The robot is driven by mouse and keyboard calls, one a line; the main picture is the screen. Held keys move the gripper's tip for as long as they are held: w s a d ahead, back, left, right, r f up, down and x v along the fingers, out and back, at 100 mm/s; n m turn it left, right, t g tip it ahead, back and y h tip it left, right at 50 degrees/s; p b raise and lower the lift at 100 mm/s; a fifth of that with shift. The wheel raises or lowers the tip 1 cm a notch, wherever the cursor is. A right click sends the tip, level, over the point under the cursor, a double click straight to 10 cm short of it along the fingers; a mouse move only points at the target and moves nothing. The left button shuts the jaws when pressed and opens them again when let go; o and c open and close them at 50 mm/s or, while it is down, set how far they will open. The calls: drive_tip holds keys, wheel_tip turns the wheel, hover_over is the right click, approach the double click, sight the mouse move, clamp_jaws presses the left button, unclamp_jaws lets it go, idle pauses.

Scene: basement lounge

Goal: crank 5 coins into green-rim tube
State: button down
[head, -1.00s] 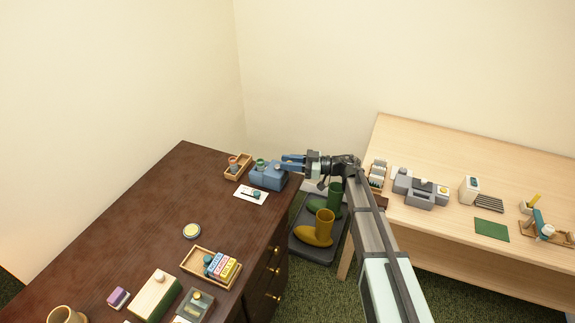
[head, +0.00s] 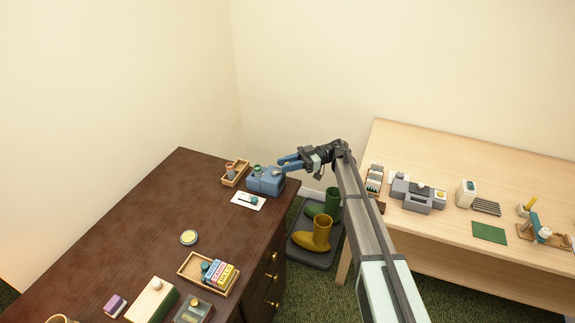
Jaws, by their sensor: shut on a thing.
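A blue box-like machine (head: 264,184) stands near the far right corner of the dark desk. A small green-rimmed tube (head: 257,169) shows at its top left. A wooden tray (head: 235,179) with a reddish-rimmed tube (head: 230,166) sits just left of the machine. My gripper (head: 281,167) reaches in from the right with its blue fingers at the machine's upper right side. It is shut on a small part there, likely the crank, which the fingers mostly hide. Coins are too small to make out.
A white card (head: 248,201) with a small dark item lies in front of the machine. A wooden tray of coloured blocks (head: 195,260) and a round yellow-topped tin (head: 188,238) are nearer. Boots on a grey mat (head: 315,255) stand between the desk and the pale table (head: 420,150).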

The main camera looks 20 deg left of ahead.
drive_tip(key=c, duration=1)
unclamp_jaws()
drive_tip(key=shift+w, duration=0.1)
drive_tip(key=shift+v, duration=3.65)
drive_tip(key=shift+d, duration=0.1)
